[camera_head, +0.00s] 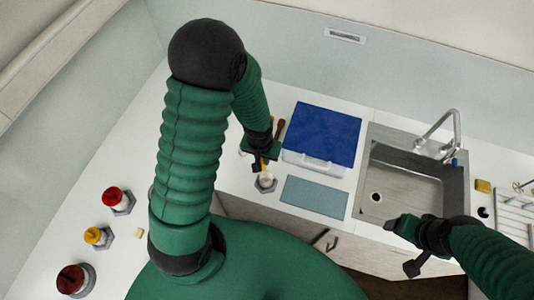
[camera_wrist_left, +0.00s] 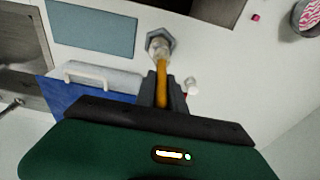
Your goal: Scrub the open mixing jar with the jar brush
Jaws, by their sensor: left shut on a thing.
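My left gripper (camera_head: 260,163) is shut on the orange handle of the jar brush (camera_wrist_left: 162,88). The open mixing jar (camera_head: 265,183) stands in a grey hexagonal holder on the white counter, just below the gripper. In the left wrist view the brush points at the jar (camera_wrist_left: 160,45), and its pale head overlaps the jar's mouth. How deep the head sits inside is hidden. My right gripper (camera_head: 402,246) is empty, its fingers apart, in front of the sink.
A blue-lidded box (camera_head: 322,135) and a blue-grey mat (camera_head: 314,197) lie right of the jar. Further right are the sink (camera_head: 410,180), tap (camera_head: 437,130) and yellow sponge (camera_head: 483,186). Lidded jars, one red-topped (camera_head: 112,196) and one yellow-topped (camera_head: 93,235), stand at left.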

